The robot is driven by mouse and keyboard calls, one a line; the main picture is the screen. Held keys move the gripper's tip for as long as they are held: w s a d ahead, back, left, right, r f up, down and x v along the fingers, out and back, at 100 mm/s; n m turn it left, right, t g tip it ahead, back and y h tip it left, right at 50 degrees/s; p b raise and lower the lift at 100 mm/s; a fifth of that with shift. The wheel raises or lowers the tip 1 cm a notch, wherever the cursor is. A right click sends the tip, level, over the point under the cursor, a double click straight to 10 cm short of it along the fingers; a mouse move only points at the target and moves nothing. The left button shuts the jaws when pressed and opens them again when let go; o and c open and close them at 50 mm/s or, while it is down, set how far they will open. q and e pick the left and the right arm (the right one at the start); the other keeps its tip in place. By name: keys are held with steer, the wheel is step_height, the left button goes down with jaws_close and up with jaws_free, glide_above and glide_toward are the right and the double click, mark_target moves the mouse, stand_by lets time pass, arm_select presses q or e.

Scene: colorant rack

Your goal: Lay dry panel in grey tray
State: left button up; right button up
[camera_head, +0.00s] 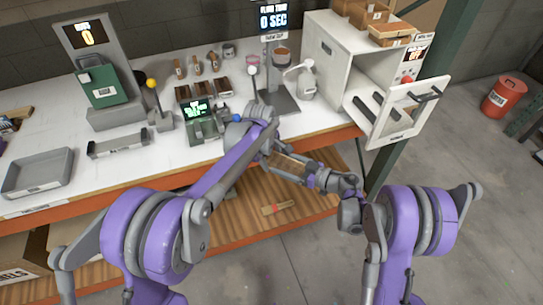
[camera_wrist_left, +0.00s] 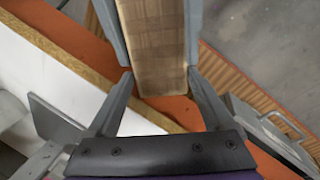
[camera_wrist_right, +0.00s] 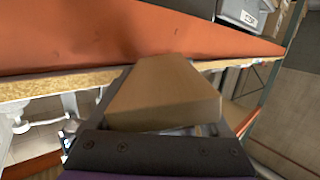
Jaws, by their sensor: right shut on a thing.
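A wood-brown panel (camera_head: 287,166) is held off the front edge of the bench. My right gripper (camera_head: 303,172) is shut on it, and the panel fills the right wrist view (camera_wrist_right: 163,92). My left gripper (camera_head: 268,146) is at the panel's other end. In the left wrist view its fingers stand apart on both sides of the panel (camera_wrist_left: 155,45), and I see a gap at their tips. The shallow grey tray (camera_head: 38,184) lies empty at the left end of the bench, far from both grippers.
A narrow labelled grey holder (camera_head: 118,145) and a yellow-knobbed lever (camera_head: 158,105) stand between the tray and my left arm. A white cabinet (camera_head: 345,65) with its door (camera_head: 405,112) open is at the right. A labelled wooden strip (camera_head: 278,208) lies on the lower shelf.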

arm_select(q)
steer(key=c, duration=0.9)
steer(key=shift+c, duration=0.2)
arm_select(e)
steer(key=o, duration=1.4)
